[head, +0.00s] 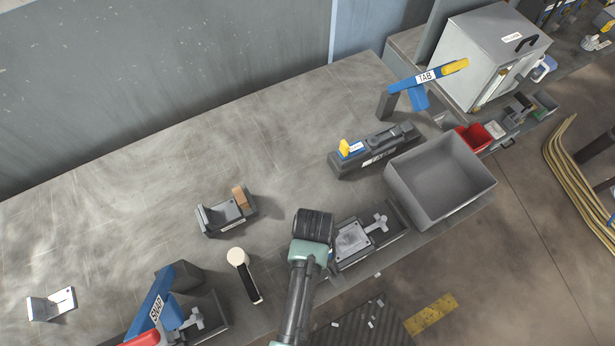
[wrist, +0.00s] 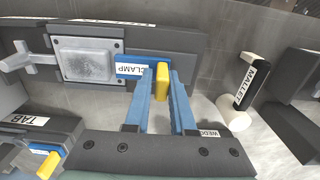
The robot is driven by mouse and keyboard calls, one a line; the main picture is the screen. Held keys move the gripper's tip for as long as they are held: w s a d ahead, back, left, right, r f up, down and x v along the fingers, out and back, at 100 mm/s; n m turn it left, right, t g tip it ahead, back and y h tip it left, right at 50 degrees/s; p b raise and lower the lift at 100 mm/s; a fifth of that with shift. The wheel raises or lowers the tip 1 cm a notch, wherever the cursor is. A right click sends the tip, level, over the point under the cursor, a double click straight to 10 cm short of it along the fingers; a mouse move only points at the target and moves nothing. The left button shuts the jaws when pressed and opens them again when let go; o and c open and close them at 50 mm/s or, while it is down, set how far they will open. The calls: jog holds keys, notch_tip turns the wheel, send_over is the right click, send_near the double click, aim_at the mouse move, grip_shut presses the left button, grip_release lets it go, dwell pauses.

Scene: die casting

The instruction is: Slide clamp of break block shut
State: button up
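The break block (wrist: 190,45) is a dark block at the top of the wrist view. A grey casting with a rod-like arm (wrist: 85,58) lies on its square plate. The blue clamp (wrist: 130,68), labelled CLAMP, lies right of the plate, with its tip at the plate's edge. Its yellow handle (wrist: 162,84) stands between the blue fingers of my gripper (wrist: 162,78). Both fingers appear to touch the handle. In the head view my gripper (head: 313,228) is over the left end of the break block (head: 392,244), hiding the clamp there.
A mallet (wrist: 252,85) lies right of the block. A TAB fixture (wrist: 40,135) and a WEDGE label (wrist: 208,134) are nearby. In the head view, a grey bin (head: 440,205) stands right of the block and a SNAP fixture (head: 155,300) at lower left. The table's middle is largely clear.

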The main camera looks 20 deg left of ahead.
jog(key=o, duration=0.4)
jog(key=shift+w+d, duration=0.15)
jog(key=shift+w, duration=0.05)
jog(key=shift+c, duration=0.2)
jog(key=shift+s, duration=0.1)
jog(key=shift+r, duration=0.15)
notch_tip(320, 180, up, 13)
jog(key=shift+b, duration=0.45)
jog(key=shift+f, duration=0.2)
